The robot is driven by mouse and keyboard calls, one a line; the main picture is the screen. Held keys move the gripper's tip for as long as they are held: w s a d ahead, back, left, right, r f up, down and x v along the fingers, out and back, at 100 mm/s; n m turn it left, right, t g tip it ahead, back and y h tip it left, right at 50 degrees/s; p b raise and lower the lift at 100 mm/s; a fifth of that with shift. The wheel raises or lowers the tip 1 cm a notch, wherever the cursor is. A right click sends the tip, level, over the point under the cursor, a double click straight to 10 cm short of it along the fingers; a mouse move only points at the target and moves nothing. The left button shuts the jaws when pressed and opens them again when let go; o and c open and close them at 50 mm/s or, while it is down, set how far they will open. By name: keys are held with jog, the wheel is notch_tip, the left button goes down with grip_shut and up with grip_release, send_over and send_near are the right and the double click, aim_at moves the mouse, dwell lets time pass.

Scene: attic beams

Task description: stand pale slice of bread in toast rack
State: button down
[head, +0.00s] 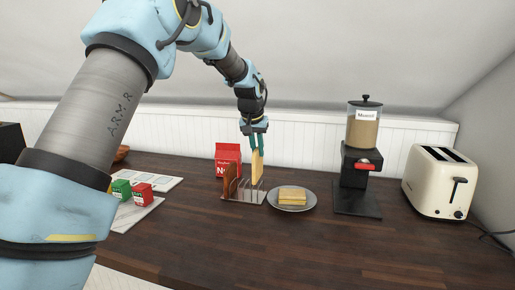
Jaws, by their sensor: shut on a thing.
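My gripper (255,128) is shut on a pale slice of bread (257,167), which hangs upright below the fingers. The slice is at the right part of the toast rack (247,198), with its lower edge down near the rack's dividers. I cannot tell whether it is between two dividers or touches the base. A brown slice (230,187) stands at the left end of the rack. A grey plate (272,202) to the right of the rack holds more pale bread (292,196), lying flat.
A red packet (228,157) stands close behind the rack. A muesli dispenser (361,150) and a cream toaster (440,182) stand to the right. The front counter is clear.

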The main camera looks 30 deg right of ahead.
aim_at(258, 166)
jog(key=shift+f+b, duration=1.6)
jog(key=shift+f, duration=1.45)
jog(key=shift+f, duration=0.1)
jog(key=c, duration=0.8)
grip_release()
